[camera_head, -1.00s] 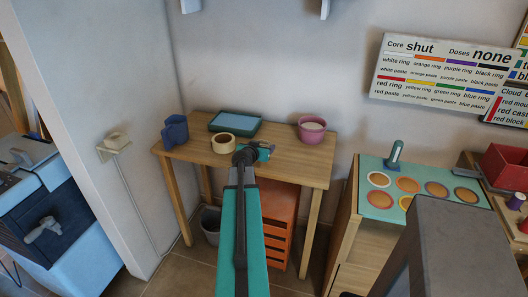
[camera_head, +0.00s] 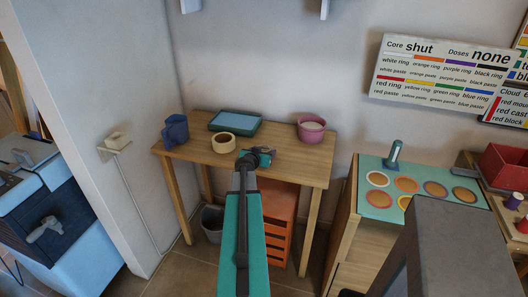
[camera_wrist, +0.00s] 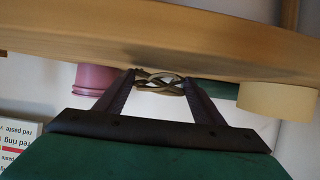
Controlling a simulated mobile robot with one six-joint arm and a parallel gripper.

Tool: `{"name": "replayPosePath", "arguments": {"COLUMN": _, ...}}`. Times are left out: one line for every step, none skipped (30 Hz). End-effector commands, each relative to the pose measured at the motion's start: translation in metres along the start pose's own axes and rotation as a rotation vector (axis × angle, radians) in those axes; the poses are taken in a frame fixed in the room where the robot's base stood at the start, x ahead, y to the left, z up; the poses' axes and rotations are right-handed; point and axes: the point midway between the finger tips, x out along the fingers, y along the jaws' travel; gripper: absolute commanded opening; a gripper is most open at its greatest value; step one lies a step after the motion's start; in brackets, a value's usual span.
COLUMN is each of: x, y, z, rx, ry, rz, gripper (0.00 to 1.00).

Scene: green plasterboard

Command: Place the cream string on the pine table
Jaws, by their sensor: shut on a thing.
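The pine table (camera_head: 302,167) stands against the wall in the head view. It also fills the top of the wrist view (camera_wrist: 130,42), which looks upside down. My gripper (camera_head: 266,152) is over the table's front middle. In the wrist view my gripper (camera_wrist: 160,78) is shut on the cream string (camera_wrist: 158,84), a small bundle of twisted loops between the fingertips. The string looks close to the tabletop, but I cannot tell whether it touches. In the head view the string is too hidden by my gripper to make out.
On the table are a blue jug (camera_head: 175,131), a teal tray (camera_head: 235,121), a cream roll (camera_head: 223,144) and a pink pot (camera_head: 311,129). Bare tabletop lies at the front right and front left. An orange drawer unit (camera_head: 278,208) stands underneath.

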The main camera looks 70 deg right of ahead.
Motion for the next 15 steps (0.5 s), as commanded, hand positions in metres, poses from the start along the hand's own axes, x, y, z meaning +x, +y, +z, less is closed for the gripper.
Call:
{"name": "replayPosePath", "arguments": {"x": 0.0006, "y": 0.0, "z": 0.0017, "rx": 0.0, "ry": 0.0, "rz": 0.0, "gripper": 0.41}}
{"name": "replayPosePath", "arguments": {"x": 0.0007, "y": 0.0, "z": 0.0019, "rx": 0.0, "ry": 0.0, "rz": 0.0, "gripper": 0.41}}
{"name": "replayPosePath", "arguments": {"x": 0.0006, "y": 0.0, "z": 0.0018, "rx": 0.0, "ry": 0.0, "rz": 0.0, "gripper": 0.64}}
{"name": "replayPosePath", "arguments": {"x": 0.0004, "y": -0.0001, "z": 0.0012, "rx": -0.001, "ry": 0.0, "rz": 0.0, "gripper": 0.69}}
{"name": "replayPosePath", "arguments": {"x": 0.0004, "y": -0.0001, "z": 0.0012, "rx": 0.0, "ry": 0.0, "rz": 0.0, "gripper": 0.74}}
{"name": "replayPosePath", "arguments": {"x": 0.0004, "y": -0.0001, "z": 0.0012, "rx": 0.0, "ry": 0.0, "rz": 0.0, "gripper": 0.81}}
{"name": "replayPosePath", "arguments": {"x": 0.0004, "y": -0.0001, "z": 0.0012, "rx": 0.0, "ry": 0.0, "rz": 0.0, "gripper": 0.81}}
{"name": "replayPosePath", "arguments": {"x": 0.0004, "y": -0.0001, "z": 0.0012, "rx": 0.0, "ry": 0.0, "rz": 0.0, "gripper": 0.81}}
{"name": "replayPosePath", "arguments": {"x": 0.0004, "y": -0.0001, "z": 0.0011, "rx": 0.0, "ry": 0.0, "rz": 0.0, "gripper": 0.81}}
{"name": "replayPosePath", "arguments": {"x": 0.0004, "y": -0.0001, "z": 0.0011, "rx": 0.0, "ry": 0.0, "rz": 0.0, "gripper": 0.81}}
{"name": "replayPosePath", "arguments": {"x": 0.0004, "y": -0.0001, "z": 0.0011, "rx": 0.0, "ry": 0.0, "rz": 0.0, "gripper": 0.81}}
{"name": "replayPosePath", "arguments": {"x": 0.0004, "y": -0.0001, "z": 0.0011, "rx": 0.0, "ry": 0.0, "rz": 0.0, "gripper": 0.81}}
{"name": "replayPosePath", "arguments": {"x": 0.0004, "y": -0.0001, "z": 0.0011, "rx": 0.0, "ry": 0.0, "rz": 0.0, "gripper": 0.81}}
{"name": "replayPosePath", "arguments": {"x": 0.0004, "y": -0.0002, "z": 0.0011, "rx": 0.0, "ry": 0.0, "rz": 0.0, "gripper": 0.81}}
{"name": "replayPosePath", "arguments": {"x": 0.0003, "y": -0.0002, "z": 0.001, "rx": 0.0, "ry": 0.0, "rz": 0.0, "gripper": 0.81}}
